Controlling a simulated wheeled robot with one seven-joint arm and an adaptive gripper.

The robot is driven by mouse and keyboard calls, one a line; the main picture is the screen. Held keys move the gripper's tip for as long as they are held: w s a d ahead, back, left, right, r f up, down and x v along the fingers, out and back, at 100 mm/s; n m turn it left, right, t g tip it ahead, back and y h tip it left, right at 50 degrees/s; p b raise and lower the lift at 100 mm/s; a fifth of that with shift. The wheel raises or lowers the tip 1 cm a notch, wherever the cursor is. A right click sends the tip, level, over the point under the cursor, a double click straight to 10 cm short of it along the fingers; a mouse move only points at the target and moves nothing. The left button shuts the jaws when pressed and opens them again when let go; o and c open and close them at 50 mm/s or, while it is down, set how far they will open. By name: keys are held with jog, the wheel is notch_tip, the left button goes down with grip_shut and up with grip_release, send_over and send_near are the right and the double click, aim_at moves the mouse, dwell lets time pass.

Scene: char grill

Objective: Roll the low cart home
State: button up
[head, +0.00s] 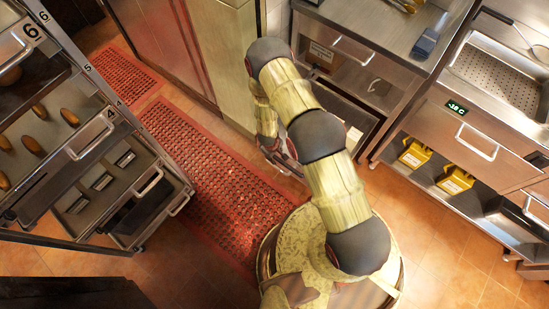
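A low steel unit with a dark flat top (350,108) stands at floor level, partly under the steel counter right of my arm; it may be the low cart, but its wheels are hidden. A pale paper or label shows on its right part. My gripper (285,158) hangs low beside its left side, above the floor near the red mat. My arm covers part of both the gripper and the unit. I cannot tell whether the gripper touches the unit or how far its fingers are apart.
A tall numbered rack (120,190) with trays and handles stands at left. Red perforated mats (200,180) cover the floor between it and my base. A steel counter (390,25) and a cold drawer unit (470,125) with yellow packs underneath line the right. Tiled floor (425,210) is clear at lower right.

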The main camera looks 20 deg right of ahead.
aim_at(278, 159)
jog(key=shift+n, duration=0.5)
jog(key=f+b, duration=0.1)
jog(key=f, duration=0.1)
jog(key=d+f+b, duration=0.1)
jog(key=f, duration=0.2)
jog(key=w+f+b, duration=0.1)
jog(key=f, duration=0.1)
jog(key=shift+w+d+f, duration=0.1)
jog(key=shift+d+f, duration=0.2)
jog(key=shift+c, duration=0.6)
jog(key=c, duration=0.7)
grip_shut()
